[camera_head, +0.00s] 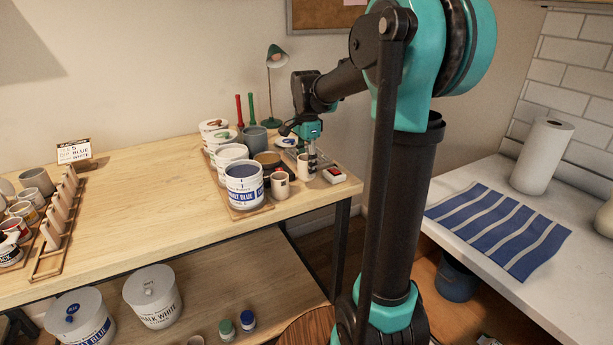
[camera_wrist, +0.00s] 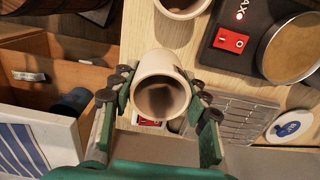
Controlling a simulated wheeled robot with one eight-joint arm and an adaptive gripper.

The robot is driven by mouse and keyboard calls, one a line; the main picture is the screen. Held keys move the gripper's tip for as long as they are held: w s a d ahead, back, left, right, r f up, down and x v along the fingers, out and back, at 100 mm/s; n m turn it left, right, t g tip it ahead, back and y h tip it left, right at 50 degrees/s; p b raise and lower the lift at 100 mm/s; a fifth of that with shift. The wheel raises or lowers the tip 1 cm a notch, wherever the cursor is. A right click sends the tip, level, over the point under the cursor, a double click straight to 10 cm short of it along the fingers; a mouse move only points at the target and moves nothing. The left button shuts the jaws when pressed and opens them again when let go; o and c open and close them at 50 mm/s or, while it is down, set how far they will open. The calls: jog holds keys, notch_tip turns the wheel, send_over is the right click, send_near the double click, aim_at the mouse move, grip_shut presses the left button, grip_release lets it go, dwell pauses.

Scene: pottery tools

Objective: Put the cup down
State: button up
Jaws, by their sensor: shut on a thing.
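My gripper (camera_wrist: 160,90) is shut on a cream cup (camera_wrist: 160,68), with a finger on each side of its wall. The wrist view looks into the cup's dark, open mouth. In the head view, my gripper (camera_head: 309,160) points down over the right end of the wooden table (camera_head: 130,205), and the cup (camera_head: 304,172) shows between its fingers. The cup is close to the tabletop, but I cannot tell whether it touches. A second cream cup (camera_head: 280,186) stands just to its left and also shows in the wrist view (camera_wrist: 183,6).
A large blue-labelled pot (camera_head: 244,185) and several other containers crowd the left side. A red switch (camera_wrist: 231,40), a tan round dish (camera_wrist: 290,48) and a ridged metal tray (camera_wrist: 235,118) lie nearby. The table's middle is clear. A striped cloth (camera_head: 500,228) lies on the right counter.

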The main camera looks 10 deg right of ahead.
jog(key=shift+f, duration=1.85)
jog(key=shift+f, duration=0.1)
jog(key=o, duration=1.2)
notch_tip(320, 180, up, 12)
